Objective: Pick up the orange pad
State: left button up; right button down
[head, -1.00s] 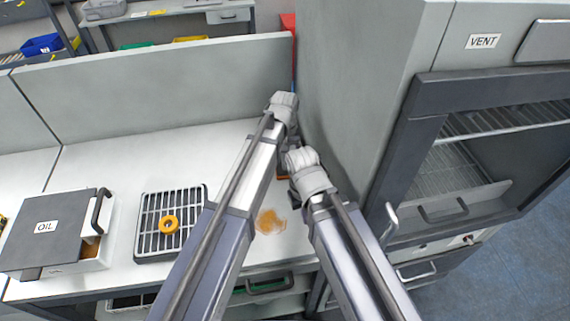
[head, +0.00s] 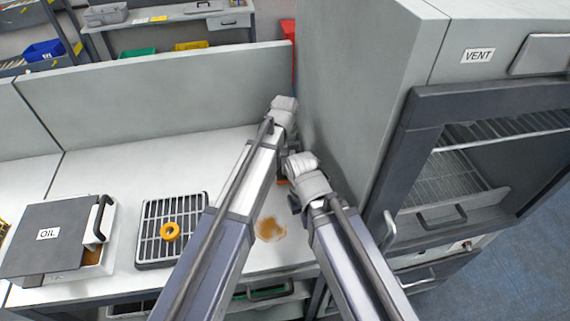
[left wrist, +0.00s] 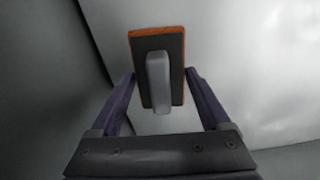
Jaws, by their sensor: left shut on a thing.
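The orange pad (left wrist: 172,60) is a dark grey plate with an orange edge and a grey handle. In the left wrist view it sits between the fingers of my left gripper (left wrist: 160,75), which is shut on it. In the head view only a small orange sliver of the pad (head: 282,181) shows between my two arms, near the cabinet's side. My left gripper is mostly hidden there behind the arms. My right wrist is close by on the right, and its fingers are not clearly visible.
A brown stain (head: 269,229) marks the white worktop (head: 120,165). A black grille (head: 155,245) with an orange ring (head: 170,231) and an OIL box (head: 45,255) stand left. A tall grey cabinet (head: 350,90) stands close right of the arms; a partition (head: 160,95) runs behind.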

aim_at(285, 161)
pick_arm(q)
notch_tip(285, 161, up, 9)
jog(key=p, duration=0.8)
jog(key=shift+f, duration=0.1)
jog(key=o, duration=0.8)
jog(key=c, duration=0.6)
